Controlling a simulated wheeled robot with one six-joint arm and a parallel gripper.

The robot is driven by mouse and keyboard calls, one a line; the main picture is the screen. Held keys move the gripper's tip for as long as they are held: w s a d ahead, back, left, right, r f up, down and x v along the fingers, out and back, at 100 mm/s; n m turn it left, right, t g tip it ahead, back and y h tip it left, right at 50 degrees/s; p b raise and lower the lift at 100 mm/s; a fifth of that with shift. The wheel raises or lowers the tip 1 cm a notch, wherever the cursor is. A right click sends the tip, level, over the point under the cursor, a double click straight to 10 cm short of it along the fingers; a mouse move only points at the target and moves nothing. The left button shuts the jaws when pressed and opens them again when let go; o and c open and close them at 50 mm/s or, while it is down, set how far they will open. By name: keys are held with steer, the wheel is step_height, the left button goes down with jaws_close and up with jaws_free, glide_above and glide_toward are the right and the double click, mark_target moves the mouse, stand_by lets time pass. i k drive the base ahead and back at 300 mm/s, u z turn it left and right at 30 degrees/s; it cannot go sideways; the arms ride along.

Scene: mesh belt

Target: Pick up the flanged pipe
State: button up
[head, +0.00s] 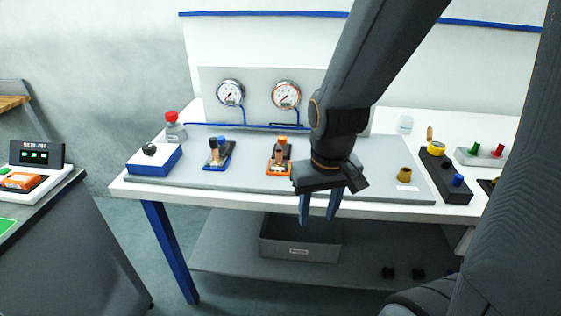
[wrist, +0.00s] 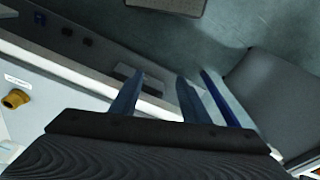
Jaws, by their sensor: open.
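A short brass-coloured piece (head: 403,174), the only thing here that looks like a flanged pipe, stands on the right part of the grey board on the white table. It also shows at the left edge of the wrist view (wrist: 15,98), beside a small white label. My gripper (head: 318,220) is open and empty, pointing down at the table's front edge, left of the brass piece and apart from it. In the wrist view its two blue-grey fingers (wrist: 161,80) have nothing between them.
A black control box (head: 444,180) is right of the brass piece. A grey bin (head: 300,240) sits on the lower shelf.

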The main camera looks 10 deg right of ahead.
mark_target(278, 164)
steer(key=z, duration=0.45)
steer(key=k, duration=1.05)
steer(key=u, duration=0.5)
steer(key=i, duration=1.25)
steer(key=z, duration=0.75)
steer(key=i, duration=0.35)
steer(key=z, duration=0.4)
